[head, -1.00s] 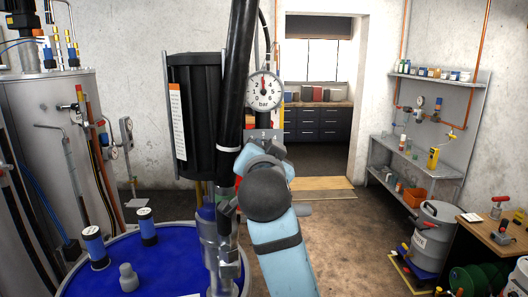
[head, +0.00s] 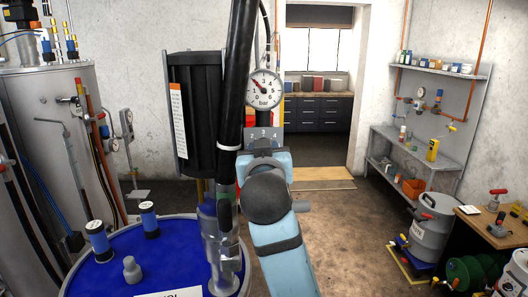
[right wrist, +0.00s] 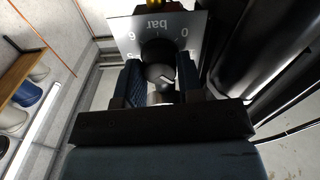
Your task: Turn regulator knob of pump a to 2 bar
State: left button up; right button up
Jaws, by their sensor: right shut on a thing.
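The round pressure gauge (head: 265,88), marked in bar, sits above the regulator beside the black pump (head: 193,115). Its red needle points to the upper left, at about 2. The regulator's grey scale plate (head: 262,133) shows just above my right wrist. In the right wrist view, the plate (right wrist: 190,25) reads "bar", 0 and 6 upside down. The black knob (right wrist: 157,72) sits in front of it, between the fingers of my right gripper (right wrist: 160,85), which are shut on it. In the head view my own arm hides the knob and fingertips. My left gripper is not in view.
A steel tank (head: 50,130) stands left. Shelves (head: 415,150) and a workbench (head: 485,225) are right, beyond open floor.

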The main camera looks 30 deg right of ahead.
jog(key=shift+r, duration=0.1)
dwell(0.4)
jog(key=o, duration=0.9)
